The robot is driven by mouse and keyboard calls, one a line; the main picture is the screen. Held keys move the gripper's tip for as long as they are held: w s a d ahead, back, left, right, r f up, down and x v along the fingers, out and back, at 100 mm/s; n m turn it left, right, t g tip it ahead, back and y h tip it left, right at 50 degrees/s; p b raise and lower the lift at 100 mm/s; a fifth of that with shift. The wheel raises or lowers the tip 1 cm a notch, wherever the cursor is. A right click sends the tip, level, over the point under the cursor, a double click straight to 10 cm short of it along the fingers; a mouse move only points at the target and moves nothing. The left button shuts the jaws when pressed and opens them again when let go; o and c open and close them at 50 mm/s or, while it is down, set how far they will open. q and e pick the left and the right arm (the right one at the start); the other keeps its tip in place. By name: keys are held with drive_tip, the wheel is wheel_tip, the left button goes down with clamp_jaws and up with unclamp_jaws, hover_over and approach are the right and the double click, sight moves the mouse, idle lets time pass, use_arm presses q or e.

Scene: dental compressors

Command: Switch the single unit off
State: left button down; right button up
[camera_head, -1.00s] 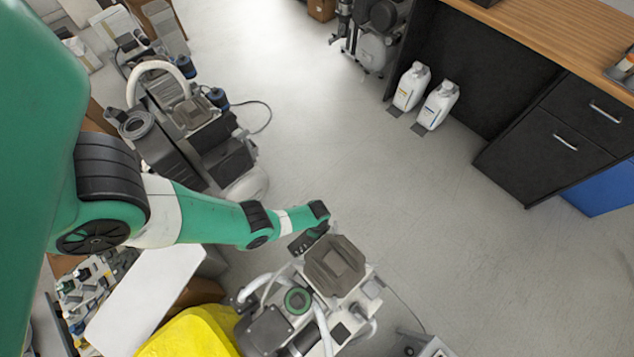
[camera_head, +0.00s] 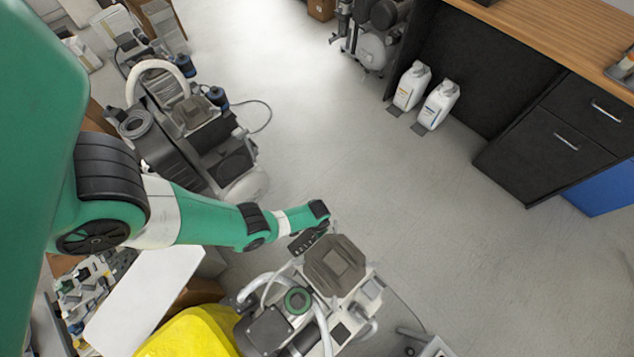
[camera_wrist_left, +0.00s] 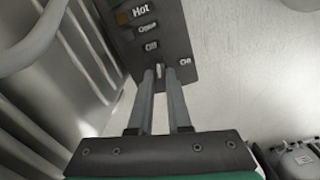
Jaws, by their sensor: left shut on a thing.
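The compressor unit (camera_head: 338,265) with a dark octagonal top stands at the bottom centre of the head view. My left gripper (camera_head: 308,240) is at its upper left side. In the left wrist view a dark panel (camera_wrist_left: 172,38) carries the labels "Hot", "Off" and "On" and another blurred one. My left gripper also shows there (camera_wrist_left: 160,76), its two fingers close together at the panel's lower edge. They are shut on a small pale switch lever (camera_wrist_left: 159,70) between the Off and On labels. My right gripper is out of view.
A larger compressor (camera_head: 190,125) stands at the upper left. A yellow object (camera_head: 190,332) and a white board (camera_head: 145,300) lie at the lower left. Two white bottles (camera_head: 437,104) stand by the black cabinet (camera_head: 545,150). The floor (camera_head: 340,150) between is clear.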

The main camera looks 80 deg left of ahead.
use_arm(q)
drive_tip(key=shift+n, duration=1.3)
drive_tip(key=c, duration=0.9)
unclamp_jaws()
drive_tip(key=shift+o, duration=0.2)
wheel_tip(320, 180, up, 12)
drive_tip(key=p, duration=1.1)
drive_tip(key=shift+f+p, duration=0.2)
drive_tip(key=shift+p, duration=0.1)
